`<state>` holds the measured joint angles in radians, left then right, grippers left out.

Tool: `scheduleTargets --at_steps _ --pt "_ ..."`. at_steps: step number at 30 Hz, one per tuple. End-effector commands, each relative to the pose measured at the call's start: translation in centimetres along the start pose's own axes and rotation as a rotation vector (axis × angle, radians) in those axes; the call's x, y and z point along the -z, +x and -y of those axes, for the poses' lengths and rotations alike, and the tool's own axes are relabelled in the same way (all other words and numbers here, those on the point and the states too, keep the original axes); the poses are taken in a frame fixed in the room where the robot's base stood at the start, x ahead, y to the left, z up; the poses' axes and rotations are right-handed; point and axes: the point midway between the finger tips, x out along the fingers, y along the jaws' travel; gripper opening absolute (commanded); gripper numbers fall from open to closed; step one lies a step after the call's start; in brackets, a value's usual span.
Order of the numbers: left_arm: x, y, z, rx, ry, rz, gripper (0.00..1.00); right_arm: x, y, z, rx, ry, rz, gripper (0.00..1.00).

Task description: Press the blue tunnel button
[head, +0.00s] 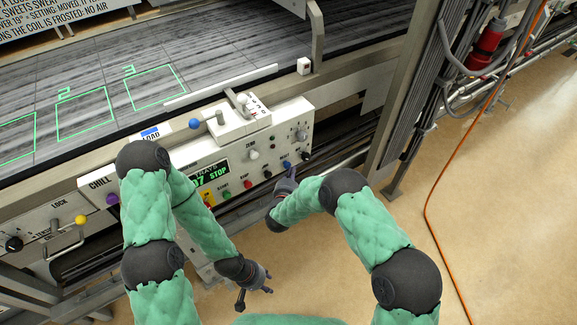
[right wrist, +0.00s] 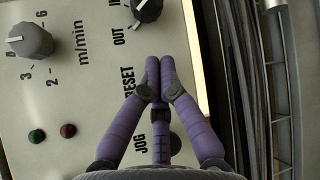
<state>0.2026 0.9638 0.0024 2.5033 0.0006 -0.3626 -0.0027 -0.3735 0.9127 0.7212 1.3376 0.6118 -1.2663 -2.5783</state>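My right gripper (head: 291,171) is at the panel's lower edge, just below this button; contact cannot be told. In the right wrist view my right gripper (right wrist: 158,65) has its purple fingers together and empty, beside the "RESET" label. The blue button does not show there, and the fingers may hide it. My left gripper (head: 255,288) hangs in front of the machine, low in the head view, fingers apart and empty.
A black button (right wrist: 175,143) by the "JOG" label and a dark knob (right wrist: 147,9) flank the right fingers. Red (head: 248,184) and green (head: 227,194) buttons lie left on the panel. Open floor (head: 510,220) is at right.

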Motion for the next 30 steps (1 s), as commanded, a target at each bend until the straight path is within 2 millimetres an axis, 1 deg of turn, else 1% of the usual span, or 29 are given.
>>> scheduleTargets --at_steps 4,14,30 --pt "0.0 -0.3 -0.1 0.0 0.0 0.0 0.4 -0.3 -0.4 0.2 0.0 0.0 -0.001 0.0" --pt "0.0 -0.3 -0.1 0.0 0.0 0.0 0.4 -0.3 -0.5 0.4 0.001 0.0 -0.001 0.0" --pt "-0.1 -2.1 -0.8 0.0 0.0 0.0 0.4 -2.6 -3.5 2.5 0.002 0.0 -0.001 0.0"
